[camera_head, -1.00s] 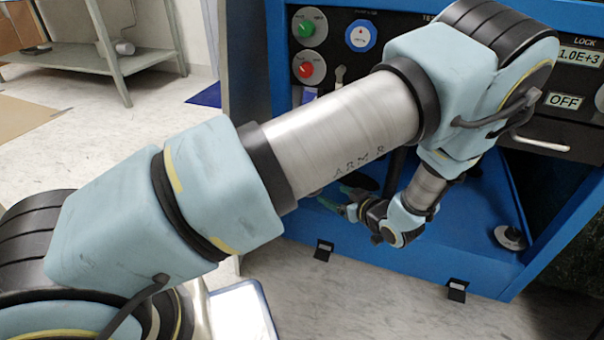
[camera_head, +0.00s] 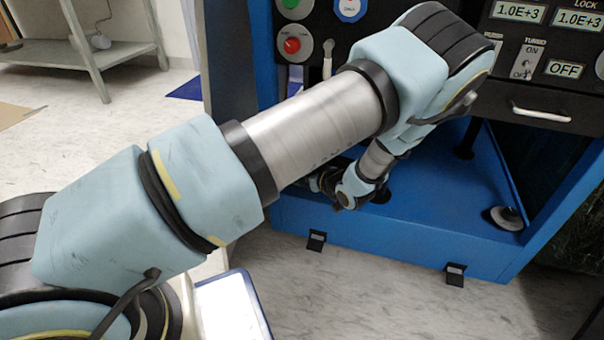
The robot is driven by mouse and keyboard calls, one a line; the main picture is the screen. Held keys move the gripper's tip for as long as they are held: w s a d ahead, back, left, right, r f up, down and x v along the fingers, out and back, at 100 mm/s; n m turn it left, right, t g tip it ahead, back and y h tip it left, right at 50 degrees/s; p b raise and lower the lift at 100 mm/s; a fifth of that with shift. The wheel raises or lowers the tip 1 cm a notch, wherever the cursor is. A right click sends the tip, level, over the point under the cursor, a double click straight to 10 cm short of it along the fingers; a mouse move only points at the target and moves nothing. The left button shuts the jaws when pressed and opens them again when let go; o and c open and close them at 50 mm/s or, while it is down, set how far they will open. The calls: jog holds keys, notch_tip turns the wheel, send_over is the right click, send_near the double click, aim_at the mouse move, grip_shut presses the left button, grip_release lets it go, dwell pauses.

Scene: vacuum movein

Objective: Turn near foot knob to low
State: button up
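A blue cabinet (camera_head: 440,225) stands ahead with an open lower bay. A foot knob (camera_head: 506,217), a pale disc with a dark top, sits at the right of the bay floor. A dark round part (camera_head: 381,195) on the same floor sits partly behind my wrist; I cannot tell whether it is another foot knob. A dark post (camera_head: 464,148) stands farther back. My gripper (camera_head: 318,182) is low at the left of the bay, mostly hidden behind my forearm. Its fingers do not show clearly, and I see no contact with any knob.
Above the bay is a panel with green (camera_head: 292,3) and red (camera_head: 292,45) knobs, a TURBO switch (camera_head: 527,64) and readouts. A drawer handle (camera_head: 541,112) juts out below it. Black brackets (camera_head: 316,240) sit at the cabinet's bottom edge. The floor in front is clear.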

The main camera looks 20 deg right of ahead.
jog(key=shift+c, duration=0.3)
grip_shut()
dwell(0.4)
